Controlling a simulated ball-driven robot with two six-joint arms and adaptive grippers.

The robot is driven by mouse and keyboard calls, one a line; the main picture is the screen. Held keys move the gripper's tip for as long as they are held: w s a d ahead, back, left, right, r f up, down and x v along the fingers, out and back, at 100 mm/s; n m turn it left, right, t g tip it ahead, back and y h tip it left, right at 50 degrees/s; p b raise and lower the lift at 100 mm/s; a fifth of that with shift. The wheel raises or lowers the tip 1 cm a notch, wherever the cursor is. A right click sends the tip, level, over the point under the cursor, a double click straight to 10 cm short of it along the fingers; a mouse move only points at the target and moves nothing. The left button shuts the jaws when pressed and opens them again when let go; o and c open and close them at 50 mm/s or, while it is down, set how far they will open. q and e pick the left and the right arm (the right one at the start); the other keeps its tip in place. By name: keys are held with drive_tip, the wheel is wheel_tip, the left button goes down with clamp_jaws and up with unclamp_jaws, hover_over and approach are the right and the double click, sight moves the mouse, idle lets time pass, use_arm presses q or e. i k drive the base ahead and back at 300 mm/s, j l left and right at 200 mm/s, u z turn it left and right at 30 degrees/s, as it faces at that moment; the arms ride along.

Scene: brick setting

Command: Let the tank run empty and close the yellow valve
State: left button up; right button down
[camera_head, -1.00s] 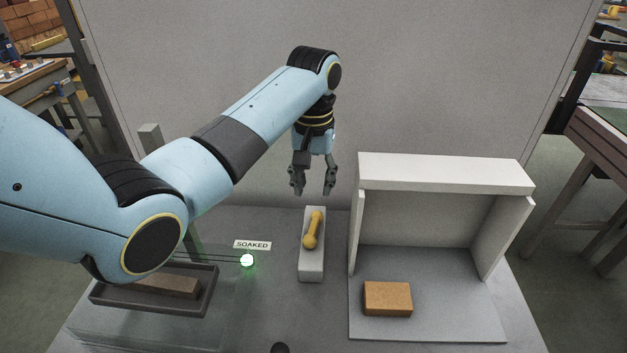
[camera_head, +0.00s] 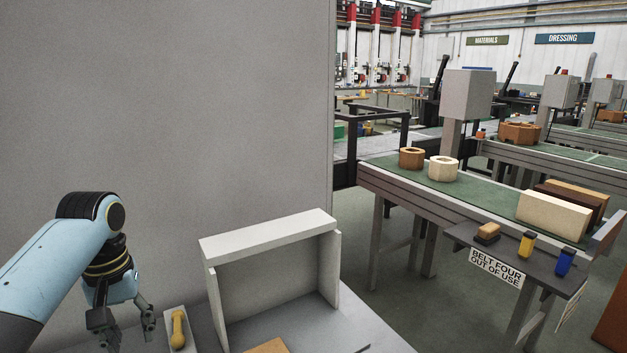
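The yellow valve handle (camera_head: 179,329) sits on a pale grey block (camera_head: 172,318) at the lower left, lying roughly lengthwise along it. My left gripper (camera_head: 124,336) is just left of the block, fingers pointing down and spread apart, with nothing between them. It looks apart from the valve. The tank, the green lamp and the SOAKED sign are out of view now. My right gripper is not in view.
A white open-fronted frame (camera_head: 266,235) stands right of the valve, with an orange-brown brick (camera_head: 268,346) partly visible at its front. A tall grey panel (camera_head: 170,120) rises behind. Farther right, a green-topped belt (camera_head: 480,192) carries bricks, beside a sign (camera_head: 496,268) reading BELT FOUR OUT OF USE.

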sight(178, 339)
drive_tip(key=k, duration=1.05)
